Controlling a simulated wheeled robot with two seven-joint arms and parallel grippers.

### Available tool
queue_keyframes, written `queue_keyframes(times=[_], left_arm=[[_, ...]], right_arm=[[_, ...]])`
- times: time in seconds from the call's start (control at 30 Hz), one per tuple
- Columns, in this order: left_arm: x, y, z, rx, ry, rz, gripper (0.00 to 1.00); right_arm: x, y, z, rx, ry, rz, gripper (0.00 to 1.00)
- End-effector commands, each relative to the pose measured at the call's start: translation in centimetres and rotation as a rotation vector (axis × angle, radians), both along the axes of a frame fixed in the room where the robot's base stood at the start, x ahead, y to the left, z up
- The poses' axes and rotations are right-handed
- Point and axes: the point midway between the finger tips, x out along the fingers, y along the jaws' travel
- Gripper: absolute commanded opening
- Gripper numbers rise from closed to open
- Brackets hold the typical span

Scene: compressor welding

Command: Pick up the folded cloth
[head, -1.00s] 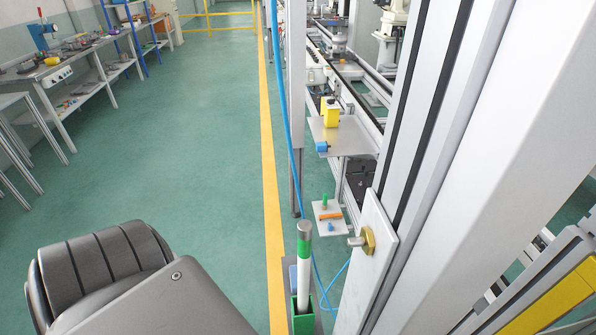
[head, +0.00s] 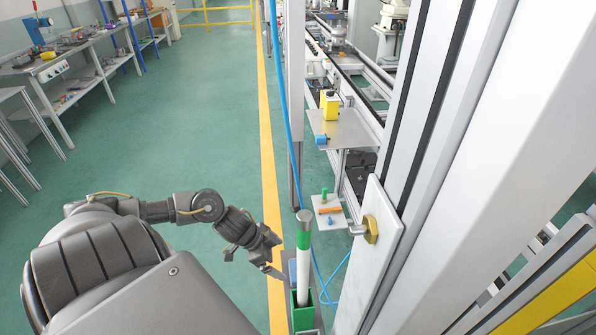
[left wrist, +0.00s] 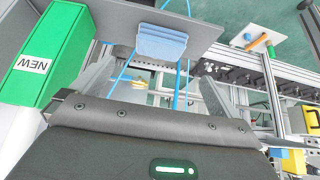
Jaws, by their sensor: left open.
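The folded cloth (left wrist: 162,43) is light blue and lies near the edge of a grey shelf (left wrist: 205,30) in the left wrist view. In the head view the cloth (head: 292,270) is a small blue patch beside the green and white post, partly hidden. My left gripper (head: 251,262) is open and empty, just left of the shelf. In the left wrist view its two fingers (left wrist: 155,80) are spread apart, with the cloth ahead of and between them, not gripped. My right gripper is not in view.
A green box marked NEW (left wrist: 45,55) stands close to the cloth. A green and white post (head: 304,250) rises beside it, and a blue hose (head: 284,90) hangs near. A small plate with coloured pieces (head: 328,210) lies behind. Open floor (head: 200,130) is to the left.

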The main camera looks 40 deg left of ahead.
Motion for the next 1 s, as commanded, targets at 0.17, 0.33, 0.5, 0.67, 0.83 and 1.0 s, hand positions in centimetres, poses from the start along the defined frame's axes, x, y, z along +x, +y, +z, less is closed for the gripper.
queue_keyframes(times=[0.17, 0.33, 0.5, 0.67, 0.83, 1.0], left_arm=[[0.3, -0.2, -0.4, -0.007, 0.003, 0.009, 1.0], [1.5, -1.2, -2.6, -0.009, 0.002, 0.01, 1.0], [2.3, -1.8, -4.3, -0.007, 0.001, 0.009, 1.0], [2.4, -2.0, -4.7, -0.005, 0.002, 0.006, 1.0], [3.2, -2.5, -5.6, -0.008, 0.001, 0.01, 1.0], [4.4, -3.4, -7.8, -0.007, 0.002, 0.01, 1.0]], right_arm=[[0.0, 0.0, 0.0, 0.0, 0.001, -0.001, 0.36], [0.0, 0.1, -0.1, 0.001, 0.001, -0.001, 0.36], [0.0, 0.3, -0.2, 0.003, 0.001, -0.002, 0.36], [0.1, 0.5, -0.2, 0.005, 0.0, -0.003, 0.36], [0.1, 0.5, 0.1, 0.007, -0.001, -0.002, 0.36], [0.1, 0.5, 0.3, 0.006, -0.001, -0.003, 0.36]])
